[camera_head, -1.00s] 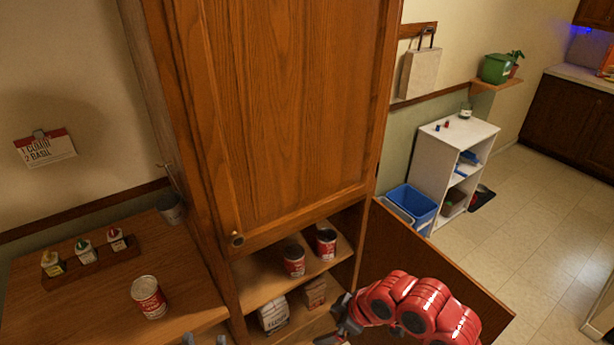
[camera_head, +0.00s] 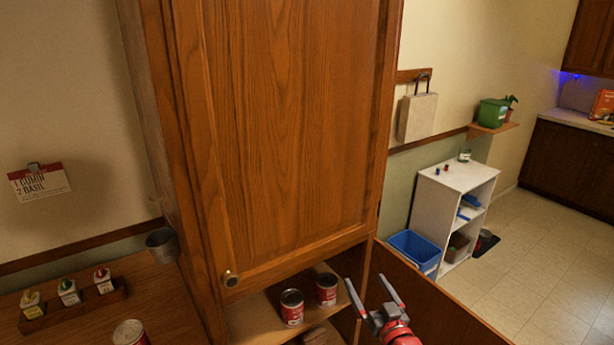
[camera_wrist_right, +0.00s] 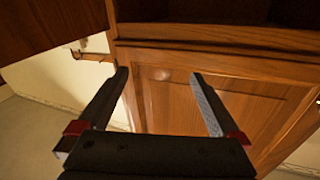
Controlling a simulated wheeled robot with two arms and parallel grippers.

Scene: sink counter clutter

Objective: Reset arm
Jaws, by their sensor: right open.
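My right gripper (camera_head: 372,299) is in front of the open lower part of the tall wooden cabinet (camera_head: 285,130), to the right of two red cans. Its two fingers are spread and nothing is between them. In the right wrist view the open fingers (camera_wrist_right: 165,88) point toward a wooden panel (camera_wrist_right: 200,105), with empty space between them. My red right arm enters at the bottom of the head view. My left gripper is not in view.
Two red cans (camera_head: 291,307) (camera_head: 327,289) stand on the cabinet shelf. The open lower door (camera_head: 440,305) lies to my gripper's right. Another can (camera_head: 130,333) and a bottle rack (camera_head: 75,304) are on the left counter. A blue bin (camera_head: 414,250) and white shelf (camera_head: 455,205) stand beyond.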

